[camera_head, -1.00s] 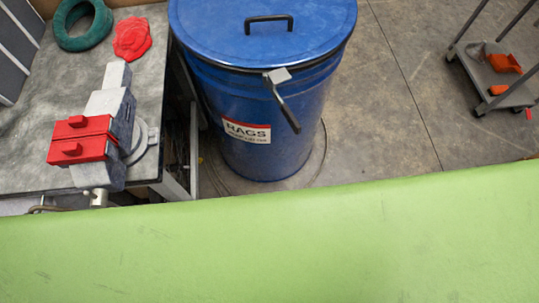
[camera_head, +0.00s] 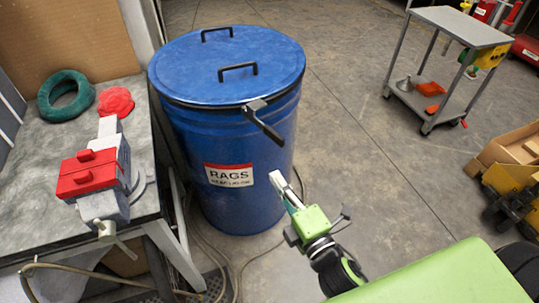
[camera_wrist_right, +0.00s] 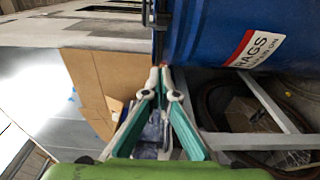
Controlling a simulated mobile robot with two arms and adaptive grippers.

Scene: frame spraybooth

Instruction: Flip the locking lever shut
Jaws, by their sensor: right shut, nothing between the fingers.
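The locking lever (camera_head: 266,127) is a black handle on a grey bracket at the front right of the lid rim of a blue drum (camera_head: 232,140). It sticks out from the rim and slants down to the right. My right gripper (camera_head: 277,176) is shut and empty, below the lever's tip and apart from it, just right of the RAGS label. In the right wrist view its teal fingers (camera_wrist_right: 163,68) meet at the tips, with the drum (camera_wrist_right: 215,40) beyond at upper right. I cannot make out the lever there. My left gripper is not in view.
A workbench with a red-jawed vise (camera_head: 92,180), a green ring (camera_head: 66,95) and a red cloth (camera_head: 115,101) stands left of the drum. A hose (camera_head: 130,275) runs along the floor. A grey cart (camera_head: 462,27) stands at upper right.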

